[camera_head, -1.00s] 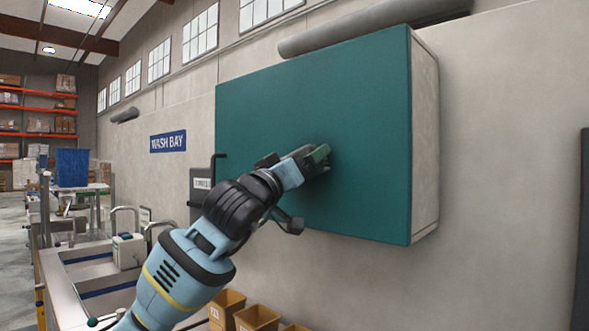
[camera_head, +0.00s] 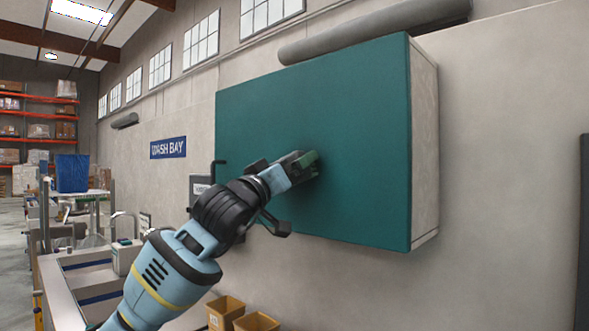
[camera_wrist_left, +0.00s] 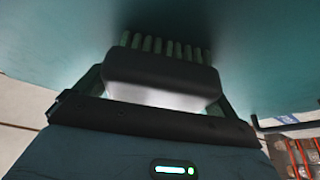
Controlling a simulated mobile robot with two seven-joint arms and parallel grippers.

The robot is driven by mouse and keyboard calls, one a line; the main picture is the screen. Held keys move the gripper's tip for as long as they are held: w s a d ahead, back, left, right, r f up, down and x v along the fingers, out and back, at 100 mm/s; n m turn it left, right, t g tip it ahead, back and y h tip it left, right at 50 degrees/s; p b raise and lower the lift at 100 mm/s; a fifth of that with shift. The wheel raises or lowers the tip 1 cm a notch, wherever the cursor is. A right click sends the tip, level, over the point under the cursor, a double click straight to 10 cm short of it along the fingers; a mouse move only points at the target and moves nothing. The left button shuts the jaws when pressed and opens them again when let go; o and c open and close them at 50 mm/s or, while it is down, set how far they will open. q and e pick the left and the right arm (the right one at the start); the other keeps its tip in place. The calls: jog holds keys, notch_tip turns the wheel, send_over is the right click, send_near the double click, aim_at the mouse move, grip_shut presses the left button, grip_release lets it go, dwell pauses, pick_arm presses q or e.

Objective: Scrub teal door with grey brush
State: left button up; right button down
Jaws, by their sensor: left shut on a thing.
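The teal door (camera_head: 350,110) is the front of a wall-mounted box and fills the middle of the head view. My left gripper (camera_head: 306,163) is at the lower middle of the door, shut on the grey brush. In the left wrist view the brush (camera_wrist_left: 160,78) shows as a dark grey block with a row of greenish bristles pointing at the teal door (camera_wrist_left: 260,50). The bristle tips are at or very near the door; I cannot tell how firmly they touch. My right gripper is not in view.
A grey pipe (camera_head: 375,32) runs along the wall above the box. A blue WASH BAY sign (camera_head: 168,148) is on the wall to the left. Cardboard bins (camera_head: 225,310) stand below, and a sink counter (camera_head: 62,295) is at lower left.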

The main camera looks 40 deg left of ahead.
pick_arm(q)
jog(key=shift+a, duration=0.3)
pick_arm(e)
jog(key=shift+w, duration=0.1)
pick_arm(q)
jog(key=shift+w+a+p, duration=0.2)
jog(key=shift+a+p, duration=0.1)
jog(key=shift+a, duration=1.7)
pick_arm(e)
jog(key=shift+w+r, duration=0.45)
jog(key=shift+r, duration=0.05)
pick_arm(q)
jog(key=a+p, duration=0.1)
jog(key=a, duration=0.3)
jog(key=shift+w, duration=0.2)
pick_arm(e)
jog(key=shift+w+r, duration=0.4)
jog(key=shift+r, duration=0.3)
pick_arm(q)
jog(key=shift+s+f, duration=0.1)
jog(key=shift+s, duration=0.05)
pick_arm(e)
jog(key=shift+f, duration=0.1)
